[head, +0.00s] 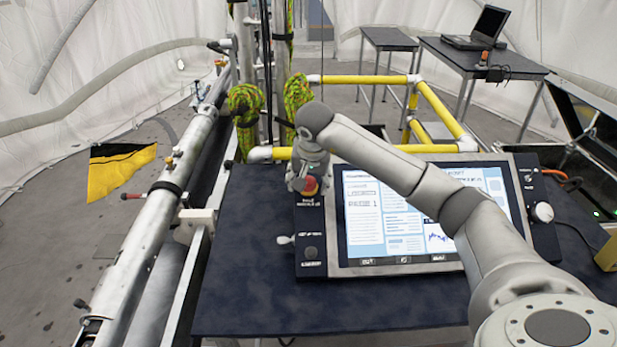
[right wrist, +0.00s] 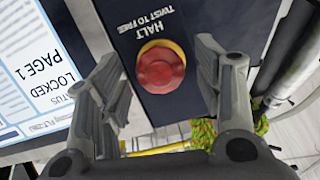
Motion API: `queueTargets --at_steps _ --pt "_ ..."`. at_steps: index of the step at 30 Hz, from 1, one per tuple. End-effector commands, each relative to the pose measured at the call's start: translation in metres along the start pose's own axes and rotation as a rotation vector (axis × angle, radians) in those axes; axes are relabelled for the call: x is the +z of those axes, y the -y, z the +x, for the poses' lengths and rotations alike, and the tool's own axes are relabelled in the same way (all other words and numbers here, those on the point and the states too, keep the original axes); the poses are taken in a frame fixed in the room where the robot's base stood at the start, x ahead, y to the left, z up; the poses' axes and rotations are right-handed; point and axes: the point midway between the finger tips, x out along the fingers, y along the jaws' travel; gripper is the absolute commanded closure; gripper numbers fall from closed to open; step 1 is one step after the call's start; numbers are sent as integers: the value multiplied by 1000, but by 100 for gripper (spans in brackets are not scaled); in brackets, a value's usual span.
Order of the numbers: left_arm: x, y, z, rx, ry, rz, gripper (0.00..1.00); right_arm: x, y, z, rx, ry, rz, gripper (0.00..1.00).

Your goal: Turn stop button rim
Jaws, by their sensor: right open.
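The stop button is a red round knob (right wrist: 160,68) with a yellow collar around it, set on a dark panel labelled "HALT, TWIST TO FREE". In the head view the stop button (head: 310,186) shows at the upper left of the console, partly under my right gripper (head: 304,178). In the right wrist view my right gripper (right wrist: 165,85) is open, with one finger on each side of the knob and clear gaps to it. The fingers do not appear to touch the knob. My left gripper is not in view.
The console screen (head: 400,225) reads "LOCKED" and "PAGE 1" and lies right of the button. A small lever (head: 285,240) juts from the console's left edge. Yellow rails (head: 360,80) and green rope (head: 245,105) stand behind. The dark tabletop (head: 240,290) is clear at the front left.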

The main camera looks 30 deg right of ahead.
Motion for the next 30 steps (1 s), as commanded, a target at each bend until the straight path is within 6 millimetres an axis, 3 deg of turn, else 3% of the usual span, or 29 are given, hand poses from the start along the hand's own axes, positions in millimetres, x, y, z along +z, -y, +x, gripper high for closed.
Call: queueTargets --at_steps 8,18,30 --pt "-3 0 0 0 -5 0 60 0 0 2 0 0 0 41" --pt "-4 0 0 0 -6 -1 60 0 0 1 0 0 0 85" --pt "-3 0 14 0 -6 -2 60 1 -1 4 -18 -1 82 86"
